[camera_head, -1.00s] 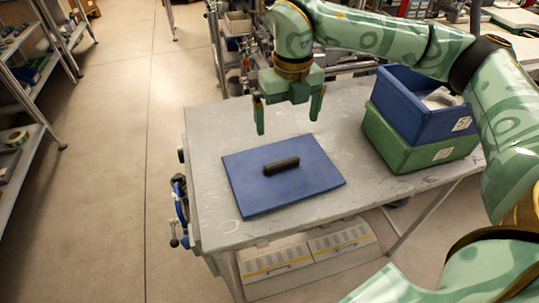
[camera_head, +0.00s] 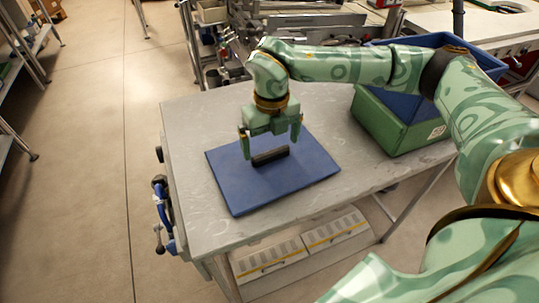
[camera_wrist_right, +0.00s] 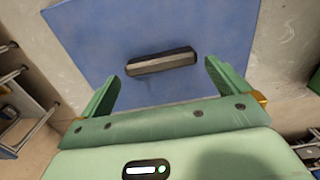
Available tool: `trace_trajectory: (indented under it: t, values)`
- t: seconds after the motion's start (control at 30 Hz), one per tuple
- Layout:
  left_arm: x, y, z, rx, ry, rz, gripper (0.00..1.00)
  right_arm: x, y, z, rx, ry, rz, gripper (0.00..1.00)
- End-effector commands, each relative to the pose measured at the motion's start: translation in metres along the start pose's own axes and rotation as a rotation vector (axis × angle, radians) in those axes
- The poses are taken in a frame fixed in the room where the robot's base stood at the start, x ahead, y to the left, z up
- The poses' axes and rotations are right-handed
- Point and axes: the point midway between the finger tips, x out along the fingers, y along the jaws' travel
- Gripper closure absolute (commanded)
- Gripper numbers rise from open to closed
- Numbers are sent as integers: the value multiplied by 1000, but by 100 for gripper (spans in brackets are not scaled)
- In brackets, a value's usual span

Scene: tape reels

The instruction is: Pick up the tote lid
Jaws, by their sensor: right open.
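The tote lid (camera_head: 285,183) is a flat blue panel with a black bar handle (camera_head: 270,156) at its middle, lying on the grey workbench. It also fills much of the right wrist view (camera_wrist_right: 110,35), with the handle (camera_wrist_right: 161,62) ahead of the fingers. My right gripper (camera_head: 272,147) is open above the lid, close to the handle, with one finger toward each end of it. The space between the fingers is empty in the right wrist view (camera_wrist_right: 157,85). My left gripper is not in view.
A green tote (camera_head: 402,135) with a blue tote (camera_head: 480,58) stands on the workbench (camera_head: 190,130) to the right, partly behind my right arm. A blue-handled clamp or vise (camera_head: 163,205) is at the bench's left edge. Bare bench surrounds the lid.

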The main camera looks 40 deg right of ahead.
Motion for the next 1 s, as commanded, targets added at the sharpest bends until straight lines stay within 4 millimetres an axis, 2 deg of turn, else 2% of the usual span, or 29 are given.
trace_trajectory:
  t: [0.03, 0.1, 0.37, 0.4, 0.5, 0.83, 1.0]
  values:
    - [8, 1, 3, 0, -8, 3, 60, 16, -1, 1, 0, 8, -2, 0]
    - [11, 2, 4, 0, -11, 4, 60, 26, 0, 1, -2, 6, -1, 0]
    - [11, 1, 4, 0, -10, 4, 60, 28, 0, 1, -1, 1, -1, 0]
    - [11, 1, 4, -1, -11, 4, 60, 28, 0, 1, -1, 1, -1, 11]
    - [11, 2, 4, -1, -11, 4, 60, 28, 0, 1, -1, 1, -1, 36]
    - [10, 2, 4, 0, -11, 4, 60, 25, 0, 1, -1, 0, 0, 36]
    - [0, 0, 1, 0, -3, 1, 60, 6, 0, 1, -1, -4, 1, 36]
